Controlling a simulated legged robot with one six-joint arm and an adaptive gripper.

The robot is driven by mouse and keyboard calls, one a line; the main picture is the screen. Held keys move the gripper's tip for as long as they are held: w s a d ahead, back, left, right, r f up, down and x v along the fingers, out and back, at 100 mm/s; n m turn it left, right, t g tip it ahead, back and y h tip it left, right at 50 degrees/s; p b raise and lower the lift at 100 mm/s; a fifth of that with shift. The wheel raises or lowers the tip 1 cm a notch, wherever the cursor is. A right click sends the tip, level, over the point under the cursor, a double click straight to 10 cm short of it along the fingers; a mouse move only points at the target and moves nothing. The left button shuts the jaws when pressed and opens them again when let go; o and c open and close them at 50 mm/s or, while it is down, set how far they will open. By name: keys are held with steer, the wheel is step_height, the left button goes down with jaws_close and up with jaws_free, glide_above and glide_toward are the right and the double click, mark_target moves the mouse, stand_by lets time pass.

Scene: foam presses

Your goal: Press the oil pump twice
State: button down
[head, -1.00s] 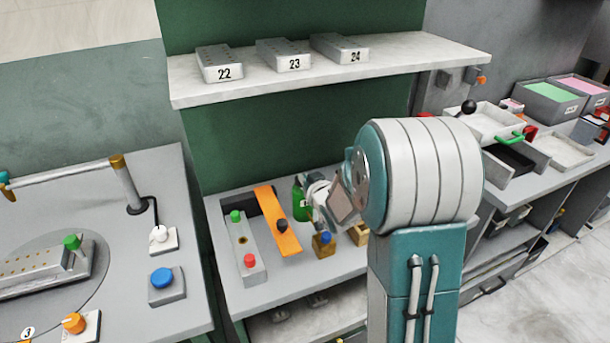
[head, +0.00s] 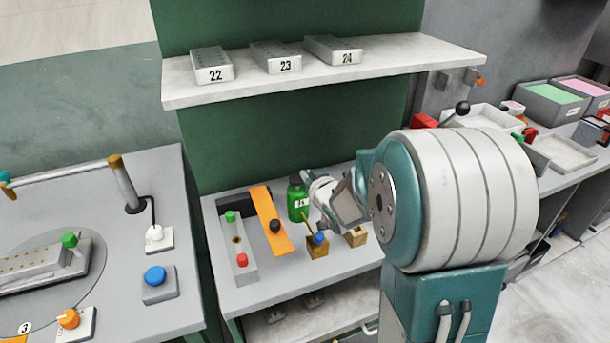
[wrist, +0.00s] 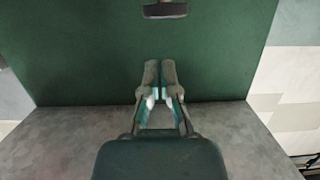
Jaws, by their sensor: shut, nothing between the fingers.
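A small green bottle (head: 298,203) with a pale label stands upright at the back of the middle bench, just left of my wrist in the head view. It may be the oil pump; I cannot tell for sure. My gripper (wrist: 160,72) is shut and empty in the wrist view, its two fingertips close together against a dark green surface. In the head view my wrist is right of the bottle, and my fingers cannot be made out behind the arm. A dark piece (wrist: 165,10), unclear what, shows at the top of the wrist view.
An orange strip (head: 267,222), a grey block with green and red knobs (head: 239,246) and a brown block with a blue knob (head: 317,252) are near the bottle. A white shelf (head: 400,72) with numbered blocks overhangs the bench. My arm hides the bench's right part.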

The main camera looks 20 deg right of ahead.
steer(key=v, duration=0.6)
steer(key=shift+a, duration=0.25)
steer(key=shift+a, duration=0.1)
steer(key=shift+a, duration=0.3)
steer(key=shift+d, duration=0.15)
